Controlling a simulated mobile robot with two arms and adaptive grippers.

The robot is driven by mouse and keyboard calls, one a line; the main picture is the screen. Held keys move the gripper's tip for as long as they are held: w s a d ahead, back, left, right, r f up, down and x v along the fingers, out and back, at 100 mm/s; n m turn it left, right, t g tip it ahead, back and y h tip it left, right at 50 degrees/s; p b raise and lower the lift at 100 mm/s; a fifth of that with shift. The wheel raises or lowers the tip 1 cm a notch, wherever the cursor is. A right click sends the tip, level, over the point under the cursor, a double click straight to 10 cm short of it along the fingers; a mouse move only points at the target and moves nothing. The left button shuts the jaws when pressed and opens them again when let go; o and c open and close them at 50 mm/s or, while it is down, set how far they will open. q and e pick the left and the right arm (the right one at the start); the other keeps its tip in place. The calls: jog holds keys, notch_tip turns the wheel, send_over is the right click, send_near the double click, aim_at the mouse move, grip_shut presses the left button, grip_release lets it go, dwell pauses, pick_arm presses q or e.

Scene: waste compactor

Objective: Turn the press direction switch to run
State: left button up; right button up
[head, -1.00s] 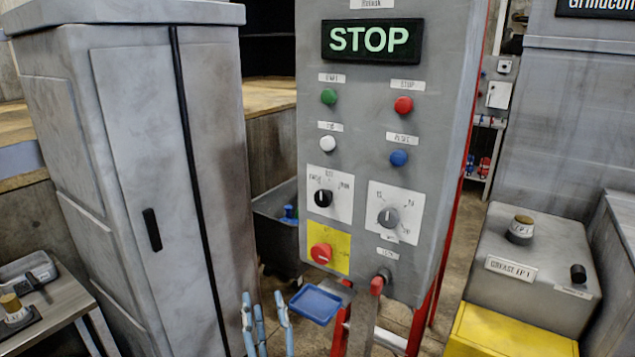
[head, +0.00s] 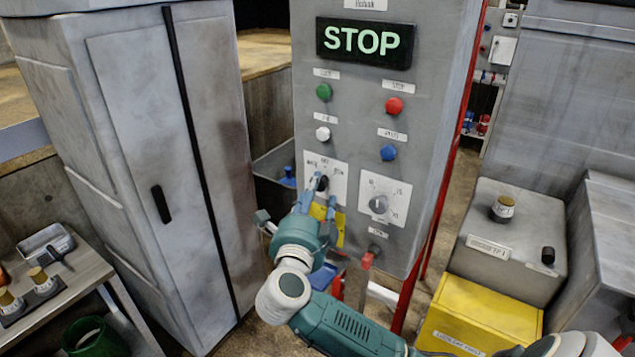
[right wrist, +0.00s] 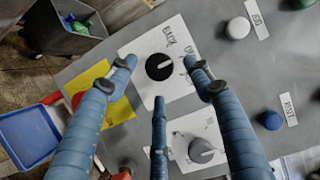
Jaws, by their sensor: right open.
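The black press direction switch (head: 322,183) is a round knob on a white plate with several position labels, on the grey control panel. In the right wrist view the knob (right wrist: 160,66) has a pale mark on it; I cannot tell surely which label it points to. My right gripper (head: 317,192) reaches up to the switch. In the right wrist view its blue fingers (right wrist: 162,76) are spread open around the knob, with no finger clearly touching it. In the head view the gripper partly hides the switch plate. My left gripper is not in view.
A grey selector knob (head: 379,204) is right of the switch, and a yellow plate (head: 338,225) with a red button (right wrist: 78,100) is below it. Green, red, white and blue buttons sit above. A blue tray (right wrist: 30,135) juts out below the panel. A grey cabinet (head: 130,130) stands left.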

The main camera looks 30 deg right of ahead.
aim_at(318, 189)
jog(key=x, duration=0.2)
jog(key=shift+w+d, duration=0.15)
jog(key=shift+w, duration=0.15)
jog(key=c, duration=1.1)
jog(key=shift+f+m+b, duration=0.3)
jog(key=shift+m+b, duration=0.1)
jog(key=shift+b, duration=0.1)
jog(key=shift+c, duration=0.2)
jog(key=m+h+b, duration=0.1)
jog(key=m+b, duration=0.2)
jog(key=b, duration=0.1)
jog(key=m+h+b, duration=0.1)
jog(key=m+b, duration=0.2)
jog(key=b, duration=0.2)
jog(key=f+m+h+b, duration=0.1)
jog(key=m+b, duration=0.1)
jog(key=b, duration=0.2)
jog(key=shift+w+m+h+b, duration=0.1)
jog(key=shift+m+h+b, duration=0.2)
jog(key=shift+m+b, duration=0.1)
jog(key=shift+r+m+h+b, duration=0.25)
jog(key=shift+m+h+b, duration=0.05)
jog(key=shift+m+b, duration=0.6)
